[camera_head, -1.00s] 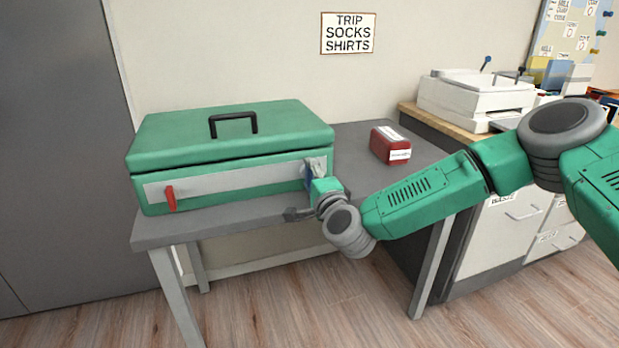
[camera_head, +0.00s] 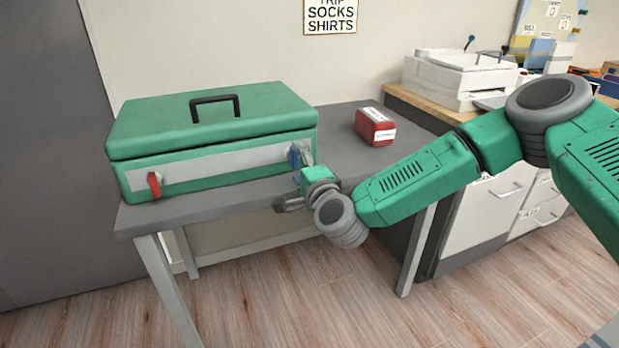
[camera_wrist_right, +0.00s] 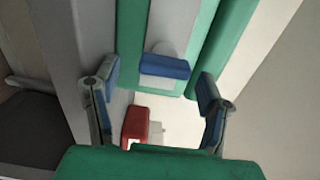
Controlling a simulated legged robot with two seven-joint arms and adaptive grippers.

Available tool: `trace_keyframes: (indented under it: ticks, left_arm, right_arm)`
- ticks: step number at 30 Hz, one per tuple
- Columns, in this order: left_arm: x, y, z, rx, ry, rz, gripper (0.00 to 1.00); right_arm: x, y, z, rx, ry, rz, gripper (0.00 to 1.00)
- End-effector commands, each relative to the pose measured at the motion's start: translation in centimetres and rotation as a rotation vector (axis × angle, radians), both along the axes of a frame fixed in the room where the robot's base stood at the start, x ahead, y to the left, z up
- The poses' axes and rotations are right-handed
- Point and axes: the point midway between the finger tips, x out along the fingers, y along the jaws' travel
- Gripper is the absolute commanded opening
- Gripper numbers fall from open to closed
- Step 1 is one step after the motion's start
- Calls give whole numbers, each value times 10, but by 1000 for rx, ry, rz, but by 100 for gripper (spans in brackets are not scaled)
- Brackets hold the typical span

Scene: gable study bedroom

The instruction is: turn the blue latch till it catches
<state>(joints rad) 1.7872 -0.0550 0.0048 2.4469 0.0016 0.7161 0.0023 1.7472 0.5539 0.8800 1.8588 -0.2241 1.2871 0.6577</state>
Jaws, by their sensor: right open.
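The green case (camera_head: 215,121) stands on the grey table with its lid down. The blue latch (camera_head: 294,157) is at the right end of the pale strip on the case's front and looks upright there. In the right wrist view the blue latch (camera_wrist_right: 165,67) is a short bar beyond the fingertips, between them in the picture. My right gripper (camera_head: 294,179) is just in front of and below the latch. In the wrist view my right gripper (camera_wrist_right: 158,96) is open, fingers wide apart and empty, apparently clear of the latch. My left gripper is out of view.
A red latch (camera_head: 154,184) is at the strip's left end. A red box with white labels (camera_head: 375,126) lies on the grey table (camera_head: 345,140), right of the case. A white printer (camera_head: 460,78) stands on the counter at right. The floor in front is clear.

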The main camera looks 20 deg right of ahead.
Motion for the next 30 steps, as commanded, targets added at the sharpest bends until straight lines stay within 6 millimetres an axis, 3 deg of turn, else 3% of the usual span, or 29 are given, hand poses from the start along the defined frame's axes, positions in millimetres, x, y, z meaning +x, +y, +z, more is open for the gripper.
trace_keyframes:
  ticks: [6, 13, 18, 30]
  left_arm:
    - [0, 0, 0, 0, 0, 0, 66]
    - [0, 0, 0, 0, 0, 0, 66]
    - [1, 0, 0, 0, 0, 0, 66]
    - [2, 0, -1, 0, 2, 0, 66]
  right_arm:
    - [-48, -3, -1, 1, 4, 1, 66]
    - [-86, -4, -2, 2, 5, 1, 66]
    - [-96, -5, -2, 2, 4, -1, 66]
    - [-97, -5, -2, 1, 4, -2, 66]
